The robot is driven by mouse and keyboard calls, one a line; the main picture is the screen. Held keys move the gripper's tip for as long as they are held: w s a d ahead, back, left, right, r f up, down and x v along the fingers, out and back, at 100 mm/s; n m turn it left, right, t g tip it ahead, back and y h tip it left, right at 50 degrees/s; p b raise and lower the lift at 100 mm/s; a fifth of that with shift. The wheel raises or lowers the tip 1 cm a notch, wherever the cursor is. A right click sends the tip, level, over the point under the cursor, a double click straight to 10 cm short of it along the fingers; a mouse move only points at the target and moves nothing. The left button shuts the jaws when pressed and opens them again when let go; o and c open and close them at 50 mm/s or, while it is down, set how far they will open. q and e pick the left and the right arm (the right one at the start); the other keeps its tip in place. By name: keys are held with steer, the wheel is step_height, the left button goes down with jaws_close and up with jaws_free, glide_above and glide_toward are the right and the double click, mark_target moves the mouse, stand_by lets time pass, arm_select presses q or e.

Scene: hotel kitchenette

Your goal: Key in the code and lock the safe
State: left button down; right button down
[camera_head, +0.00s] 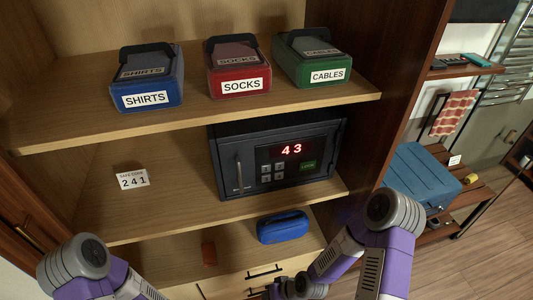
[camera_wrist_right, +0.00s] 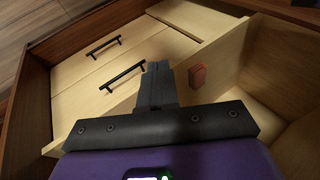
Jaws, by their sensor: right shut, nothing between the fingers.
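The dark grey safe (camera_head: 225,178) stands on the middle shelf, and its door appears shut. Its red display (camera_head: 291,150) reads 43. Several small grey keys (camera_head: 272,172) and a green key marked LOCK (camera_head: 308,166) sit below the display. A vertical handle (camera_head: 239,176) is at the door's left. A white code card (camera_head: 132,179) to the left reads 241. My right gripper (camera_wrist_right: 157,85) is shut and empty in the wrist view, low in front of the drawers and away from the safe. My left arm shows at lower left, but its gripper is out of view.
Blue SHIRTS (camera_head: 146,98), red SOCKS (camera_head: 240,85) and green CABLES (camera_head: 325,74) boxes stand on the upper shelf. A blue case (camera_head: 283,227) and small red item (camera_head: 209,253) lie below the safe. Drawers with black handles (camera_wrist_right: 122,78) are beneath. A wooden panel (camera_head: 375,90) borders the right.

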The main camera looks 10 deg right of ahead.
mark_target(266, 169)
steer(key=w+d+r+n+t+p, duration=0.2)
steer(key=r+p, duration=0.4)
steer(key=r, duration=0.5)
steer(key=w+d+r+n+t+y+p, duration=0.1)
steer(key=w+r+p, duration=0.3)
steer(key=r, duration=0.8)
steer(key=w+d+r+n+t+y+p, duration=0.1)
steer(key=w+d+r+n+t+p, duration=0.2)
steer(key=r+p, duration=0.4)
step_height(266, 169, up, 5)
steer(key=shift+w+f+p, duration=0.1)
steer(key=shift+w+p, duration=0.25)
steer(key=shift+w, duration=0.05)
steer(key=shift+w+a+t, duration=0.1)
steer(key=shift+t, duration=0.2)
steer(key=w+b, duration=0.1)
steer(key=w, duration=0.7)
steer(key=shift+w+a, duration=0.15)
steer(key=shift+w, duration=0.2)
steer(key=shift+w, duration=0.4)
